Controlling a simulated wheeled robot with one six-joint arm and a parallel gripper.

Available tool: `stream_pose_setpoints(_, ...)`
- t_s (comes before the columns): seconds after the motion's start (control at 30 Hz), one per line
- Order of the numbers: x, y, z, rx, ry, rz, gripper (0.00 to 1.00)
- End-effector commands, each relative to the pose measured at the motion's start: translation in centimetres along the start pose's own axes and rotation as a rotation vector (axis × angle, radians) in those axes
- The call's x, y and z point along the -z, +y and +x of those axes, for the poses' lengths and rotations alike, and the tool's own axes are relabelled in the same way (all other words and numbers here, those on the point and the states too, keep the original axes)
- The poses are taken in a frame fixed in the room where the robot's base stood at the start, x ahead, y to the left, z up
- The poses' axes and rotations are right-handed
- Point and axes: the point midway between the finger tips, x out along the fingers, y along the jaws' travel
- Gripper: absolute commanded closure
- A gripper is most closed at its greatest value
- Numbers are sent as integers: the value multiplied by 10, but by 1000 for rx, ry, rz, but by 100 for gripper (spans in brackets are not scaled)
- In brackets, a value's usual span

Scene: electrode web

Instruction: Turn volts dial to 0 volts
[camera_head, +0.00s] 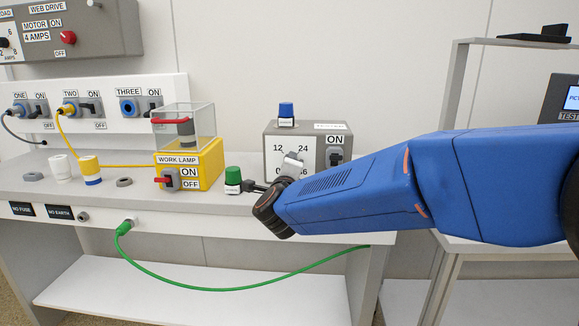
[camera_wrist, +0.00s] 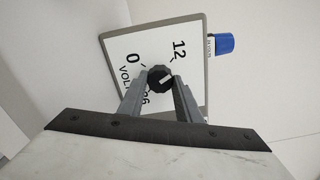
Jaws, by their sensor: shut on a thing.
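The volts dial (camera_wrist: 160,78) is a small dark knob with a white pointer mark on a white scale plate (camera_wrist: 118,48). In the wrist view, 0 and 12 show above it and 36 is partly covered below. 24 is hidden there but shows in the head view. The white mark slants to the upper right in the wrist view, not at 0. My gripper (camera_wrist: 160,82) is shut on the dial, one finger on each side. In the head view, my gripper (camera_head: 291,160) is in front of the grey supply box (camera_head: 318,138) and hides the dial.
A switch (camera_head: 335,156) marked ON is right of the scale. A blue-capped post (camera_head: 286,112) stands on the box. A green-capped post (camera_head: 233,178) and the yellow work lamp box (camera_head: 205,165) stand to the left. A green cable (camera_head: 215,289) hangs below the bench.

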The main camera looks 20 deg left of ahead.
Motion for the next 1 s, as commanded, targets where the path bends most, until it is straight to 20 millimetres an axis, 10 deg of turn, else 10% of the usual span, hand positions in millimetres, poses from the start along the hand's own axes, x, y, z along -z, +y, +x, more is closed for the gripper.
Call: stream_pose_setpoints(1.0, 0, 2, 0, -3, -2, -963, 91)
